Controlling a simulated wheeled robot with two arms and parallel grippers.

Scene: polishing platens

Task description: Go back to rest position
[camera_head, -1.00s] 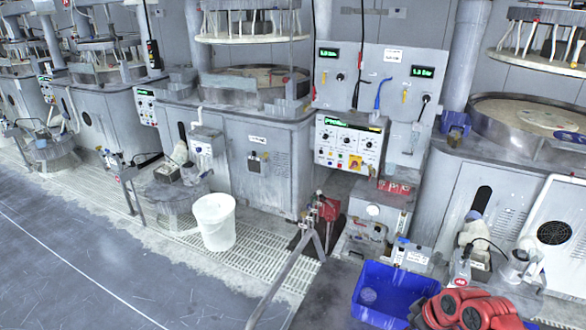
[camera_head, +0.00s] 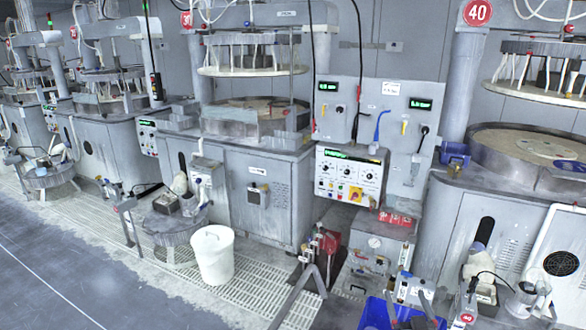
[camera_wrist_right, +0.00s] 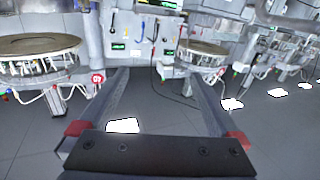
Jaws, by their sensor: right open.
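My left gripper is not in the head view.
A blue crate (camera_head: 374,314) is cut off by the bottom edge. A white bucket (camera_head: 213,258) stands on the floor grating. Polishing machines (camera_head: 265,190) line the back, with a control panel (camera_head: 349,173) between two. The floor (camera_head: 45,270) at left is clear.

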